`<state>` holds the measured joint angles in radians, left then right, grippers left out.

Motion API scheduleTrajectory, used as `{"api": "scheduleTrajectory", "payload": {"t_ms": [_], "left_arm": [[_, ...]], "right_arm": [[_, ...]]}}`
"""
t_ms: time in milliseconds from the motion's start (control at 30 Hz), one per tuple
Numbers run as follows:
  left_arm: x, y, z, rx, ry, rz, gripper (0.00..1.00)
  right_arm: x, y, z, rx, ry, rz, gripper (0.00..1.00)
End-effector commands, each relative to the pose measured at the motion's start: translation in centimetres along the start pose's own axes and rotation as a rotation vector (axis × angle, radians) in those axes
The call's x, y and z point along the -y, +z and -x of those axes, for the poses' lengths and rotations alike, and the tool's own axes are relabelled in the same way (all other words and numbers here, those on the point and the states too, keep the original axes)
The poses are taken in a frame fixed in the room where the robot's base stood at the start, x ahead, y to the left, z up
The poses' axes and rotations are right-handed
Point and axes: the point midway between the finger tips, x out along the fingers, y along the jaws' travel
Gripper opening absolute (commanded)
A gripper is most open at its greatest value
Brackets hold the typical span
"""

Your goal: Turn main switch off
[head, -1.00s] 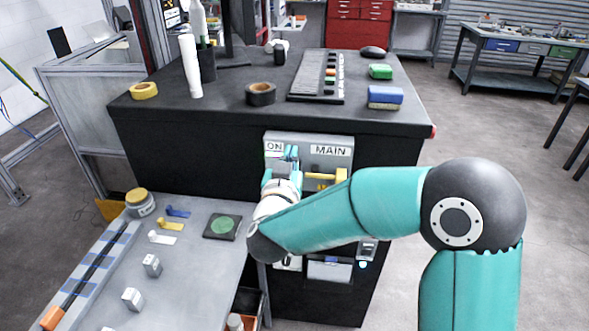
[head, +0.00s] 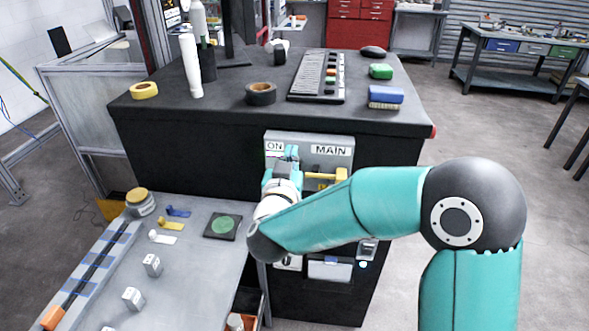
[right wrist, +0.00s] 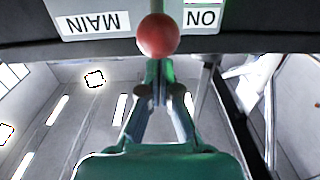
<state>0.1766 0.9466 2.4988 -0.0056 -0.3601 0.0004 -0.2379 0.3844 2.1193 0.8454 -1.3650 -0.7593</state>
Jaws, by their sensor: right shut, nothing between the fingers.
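The main switch panel (head: 343,143) is a light grey plate on the front of the black cabinet, with ON and MAIN labels. A yellow bar (head: 322,176) sticks out on its right part. My right gripper (head: 290,153) is in front of the panel below the ON label, and my arm hides part of it. In the right wrist view, a red ball knob (right wrist: 158,36) lies right at the tips of my right gripper (right wrist: 158,66). The fingers are shut with nothing between them; I cannot tell whether they touch the knob. My left gripper is not in view.
The black cabinet top (head: 225,110) holds tape rolls, bottles, a keyboard-like panel (head: 317,77) and coloured blocks. A grey table (head: 195,275) with small parts stands at the lower left, close to my right forearm. The floor on the right is open.

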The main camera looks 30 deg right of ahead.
Motion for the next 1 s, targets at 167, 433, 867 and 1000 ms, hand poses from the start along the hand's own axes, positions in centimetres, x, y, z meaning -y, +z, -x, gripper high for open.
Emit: {"api": "scheduleTrajectory", "payload": {"t_ms": [167,433,867,1000], "left_arm": [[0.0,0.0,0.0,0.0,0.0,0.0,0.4],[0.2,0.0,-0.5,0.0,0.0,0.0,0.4],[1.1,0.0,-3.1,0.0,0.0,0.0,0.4],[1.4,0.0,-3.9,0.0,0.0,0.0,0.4]], "right_arm": [[0.0,0.0,0.0,0.0,0.0,0.0,0.0],[0.0,0.6,0.0,0.0,0.0,0.0,0.0],[0.0,3.9,0.0,0.004,0.001,0.001,0.0],[0.0,4.9,0.0,0.004,0.001,0.001,0.0]]}}
